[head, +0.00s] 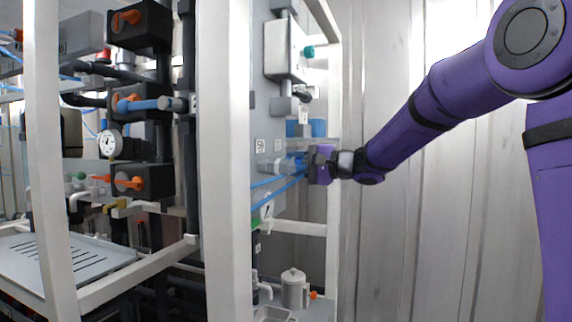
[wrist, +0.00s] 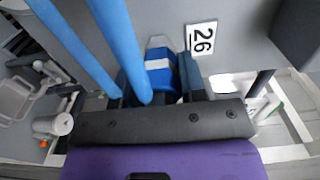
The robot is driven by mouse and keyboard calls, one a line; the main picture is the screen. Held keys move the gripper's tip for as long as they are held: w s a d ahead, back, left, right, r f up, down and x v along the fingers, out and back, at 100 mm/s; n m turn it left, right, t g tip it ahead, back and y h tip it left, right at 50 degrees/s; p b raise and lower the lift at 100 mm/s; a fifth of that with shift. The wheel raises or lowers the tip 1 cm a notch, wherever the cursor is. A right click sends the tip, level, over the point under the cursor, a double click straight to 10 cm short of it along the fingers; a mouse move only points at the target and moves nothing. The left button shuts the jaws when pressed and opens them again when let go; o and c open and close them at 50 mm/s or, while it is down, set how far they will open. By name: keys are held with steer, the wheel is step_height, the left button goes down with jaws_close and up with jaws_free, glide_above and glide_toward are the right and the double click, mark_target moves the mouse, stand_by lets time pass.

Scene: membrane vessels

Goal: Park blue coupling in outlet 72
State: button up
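The blue coupling (wrist: 160,70), with a white band, sits at a grey fitting on the grey panel, beside a plate reading 26 (wrist: 202,40). In the head view the coupling (head: 299,159) shows small, at the panel's right part. My gripper (wrist: 160,88) has its fingers on either side of the coupling and looks shut on it, with no gap on the right side. The left finger is partly hidden by a blue hose. My gripper also shows in the head view (head: 303,163), reaching in from the right. I cannot read any plate as 72.
Two blue hoses (wrist: 80,45) pass close to my gripper's left side. A white frame post (head: 224,160) stands left of the panel (head: 262,100). A white box (head: 284,50) with a teal knob is above.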

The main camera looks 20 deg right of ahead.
steer(key=shift+d, duration=0.1)
jaws_close()
steer(key=shift+v, duration=2.9)
